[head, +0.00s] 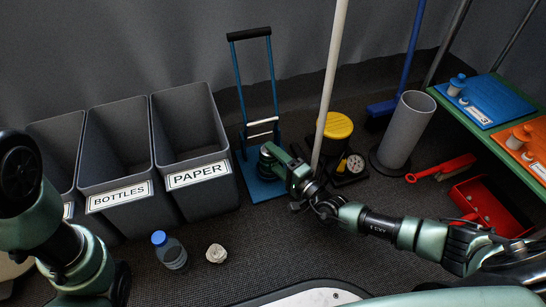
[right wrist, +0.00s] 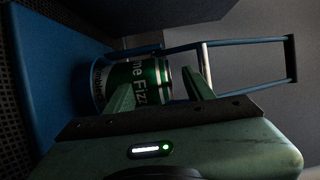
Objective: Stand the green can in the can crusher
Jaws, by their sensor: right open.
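The blue can crusher (head: 258,188) stands on the floor with its lever frame upright; its base also shows in the right wrist view (right wrist: 55,75). The green can (right wrist: 140,80), with white lettering, is in the right wrist view. Its lower end sits at a blue ring on the crusher's base, and its axis points along the lever frame, so it looks upright. My right gripper (head: 268,160) is at the crusher with its fingers open, the can just beyond or between them; contact cannot be told. In the head view the gripper hides the can. My left arm shows at the left, its fingers out of sight.
Grey bins, two labelled PAPER (head: 200,175) and BOTTLES (head: 120,197), stand left of the crusher.

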